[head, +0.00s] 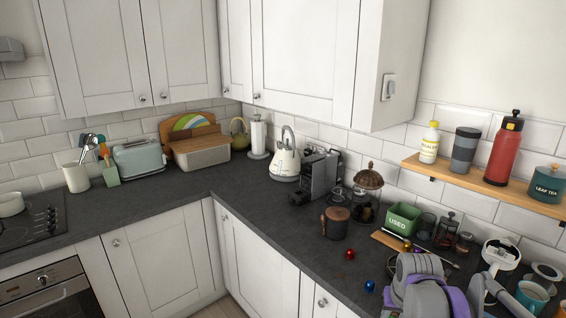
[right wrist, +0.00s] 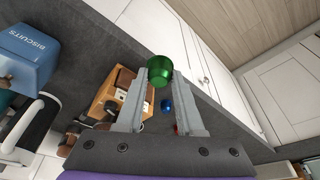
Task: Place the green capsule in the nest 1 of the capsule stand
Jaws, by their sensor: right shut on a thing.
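The green capsule (right wrist: 160,71) is between the two grey fingertips of my right gripper (right wrist: 160,76) in the right wrist view. The gripper is shut on it and holds it above the worktop. In the head view my right arm is at the lower right; its fingertips and the green capsule cannot be made out. I cannot clearly identify the capsule stand or its nest 1. A flat wooden piece (head: 389,240) lies by the green USED bin, with small coloured capsules near its right end. My left gripper is in neither view.
A red capsule (head: 349,254) and a blue capsule (head: 369,285) lie loose on the slate worktop (head: 300,235). The green USED bin (head: 402,220), a dark canister (head: 336,224) and a coffee machine (head: 319,176) stand behind. A blue biscuits tin (right wrist: 22,55) is at the wrist view's left.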

